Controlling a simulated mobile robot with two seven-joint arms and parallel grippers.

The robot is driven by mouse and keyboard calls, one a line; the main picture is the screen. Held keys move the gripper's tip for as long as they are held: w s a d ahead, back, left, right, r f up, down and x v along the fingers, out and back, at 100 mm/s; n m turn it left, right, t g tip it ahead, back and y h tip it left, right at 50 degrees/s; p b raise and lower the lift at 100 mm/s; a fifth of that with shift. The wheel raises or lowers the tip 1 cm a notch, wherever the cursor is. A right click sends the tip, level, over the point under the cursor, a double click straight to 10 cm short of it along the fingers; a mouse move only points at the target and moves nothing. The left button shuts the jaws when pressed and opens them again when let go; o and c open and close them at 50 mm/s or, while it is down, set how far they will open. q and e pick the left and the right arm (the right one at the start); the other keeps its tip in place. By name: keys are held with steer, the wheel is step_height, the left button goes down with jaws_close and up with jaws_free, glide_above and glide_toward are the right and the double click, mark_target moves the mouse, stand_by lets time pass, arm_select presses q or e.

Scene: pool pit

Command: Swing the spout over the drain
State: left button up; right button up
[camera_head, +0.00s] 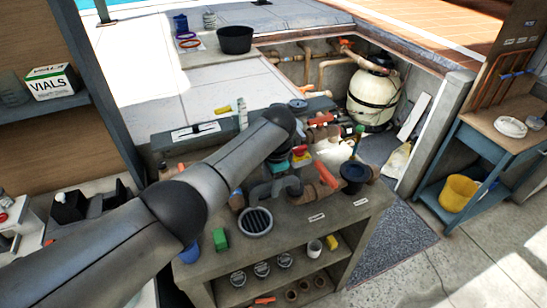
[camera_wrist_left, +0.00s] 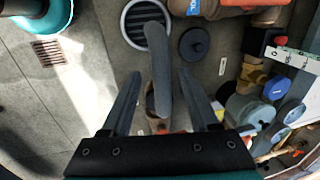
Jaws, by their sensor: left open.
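The spout (camera_head: 274,188) is a grey curved pipe on the grey bench top. In the left wrist view the spout (camera_wrist_left: 159,65) is a long grey bar running up between the fingers. The round slotted drain (camera_head: 255,222) lies just in front of it; in the wrist view the spout's far end overlaps the drain (camera_wrist_left: 133,22). My left gripper (camera_wrist_left: 159,76) is open, one finger on each side of the spout, with gaps showing. In the head view its fingers are largely hidden behind my arm. My right gripper is not in view.
A black round fitting (camera_head: 354,174) stands right of the spout, near orange-handled pipes (camera_head: 325,176). Shelves with cups are below. A blue table with a yellow bucket (camera_head: 459,192) stands at right.

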arm_select(q)
step_height(320, 180, up, 14)
steer(key=s+d, duration=0.1)
steer(key=s, duration=0.1)
steer(key=shift+s+f+p, duration=0.15)
steer(key=shift+s+p, duration=0.05)
steer(key=shift+p, duration=0.15)
steer(key=shift+d, duration=0.1)
